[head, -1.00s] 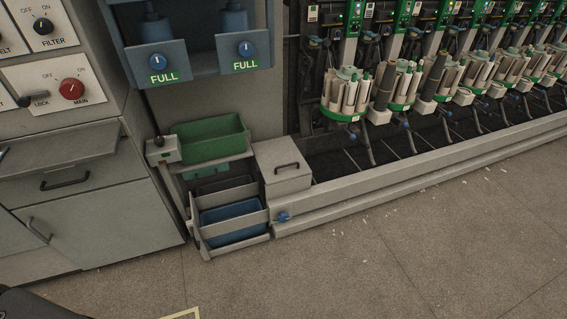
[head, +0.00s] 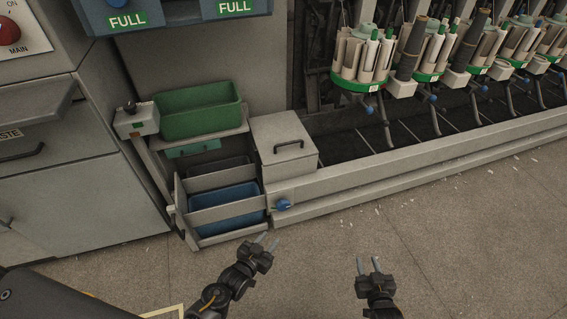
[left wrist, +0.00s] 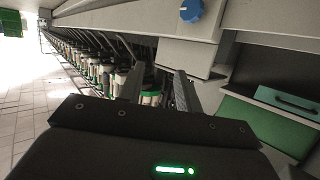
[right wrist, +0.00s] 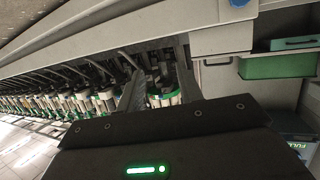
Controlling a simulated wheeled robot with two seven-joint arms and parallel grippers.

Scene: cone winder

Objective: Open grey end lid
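The grey end lid (head: 284,136) is the top of a pale grey box at the near end of the long machine trough. It lies closed and has a dark bar handle (head: 288,147). My left gripper (head: 267,242) is open and empty, in front of and below the box, near the blue knob. My right gripper (head: 369,264) is open and empty, further right over the floor. Both sets of fingers show apart in the left wrist view (left wrist: 155,88) and the right wrist view (right wrist: 160,85). Neither gripper touches the box.
Left of the box are a green bin (head: 198,110) on a shelf and a blue bin (head: 226,205) in a rack. Spindle units with bobbins (head: 362,60) line the trough.

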